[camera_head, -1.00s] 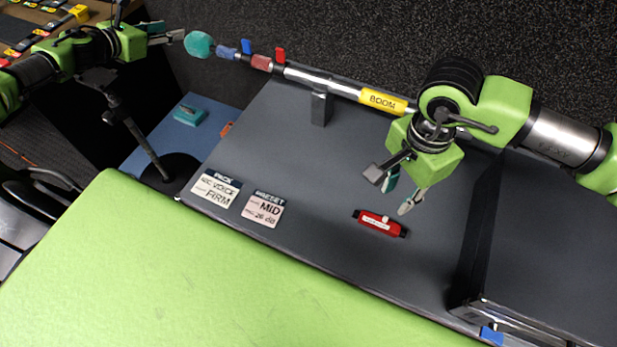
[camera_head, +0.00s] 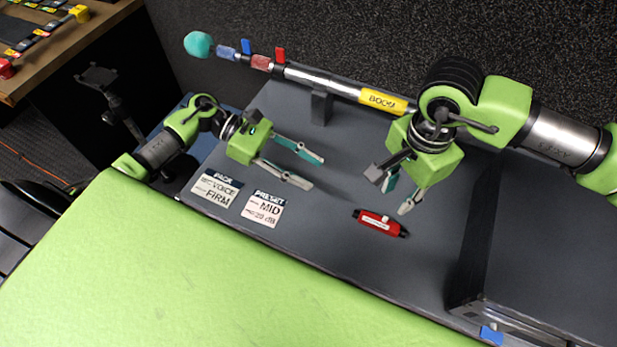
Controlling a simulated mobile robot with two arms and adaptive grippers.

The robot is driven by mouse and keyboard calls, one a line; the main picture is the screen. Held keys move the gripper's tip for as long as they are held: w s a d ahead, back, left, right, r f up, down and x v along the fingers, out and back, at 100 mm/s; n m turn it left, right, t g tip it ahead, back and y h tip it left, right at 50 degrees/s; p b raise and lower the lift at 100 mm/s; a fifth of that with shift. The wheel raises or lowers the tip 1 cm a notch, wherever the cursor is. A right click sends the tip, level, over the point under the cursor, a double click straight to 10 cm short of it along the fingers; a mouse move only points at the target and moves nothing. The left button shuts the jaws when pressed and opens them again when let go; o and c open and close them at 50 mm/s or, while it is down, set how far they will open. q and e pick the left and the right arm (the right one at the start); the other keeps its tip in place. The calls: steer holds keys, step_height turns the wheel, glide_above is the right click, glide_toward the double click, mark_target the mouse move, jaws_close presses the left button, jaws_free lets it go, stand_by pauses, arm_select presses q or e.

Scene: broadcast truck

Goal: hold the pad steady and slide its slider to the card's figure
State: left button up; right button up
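The pad (camera_head: 380,223) is a small red bar with black ends and a whitish slider (camera_head: 385,218) near its middle. It lies on the dark grey desk top. The preset card (camera_head: 263,209) reads MID and a dB figure that looks like 20, though the print is small. My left gripper (camera_head: 318,172) is open and empty above the desk, to the left of the pad, its fingers pointing right. My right gripper (camera_head: 401,198) is open and empty just above and right of the pad, fingers pointing down, apart from it.
A pack card (camera_head: 215,189) reading VOICE, FIRM lies left of the preset card. A boom pole (camera_head: 320,81) with a yellow BOOM label rests on a stand along the back. A dark raised divider (camera_head: 476,235) stands right of the pad. The desk between the cards and pad is clear.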

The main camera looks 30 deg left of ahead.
mark_target(360, 213)
arm_select(q)
steer(key=shift+s+d+f+m+g, duration=0.15)
steer(key=shift+s+d+m+g, duration=0.15)
steer(key=shift+s+d, duration=0.2)
steer(key=shift+s+d+f+m+g, duration=0.2)
steer(key=shift+s+d+g, duration=0.1)
steer(key=shift+s+d, duration=0.15)
steer(key=shift+d+f, duration=0.1)
steer(key=shift+d, duration=0.3)
steer(key=x, duration=1.3)
steer(key=shift+a, duration=0.1)
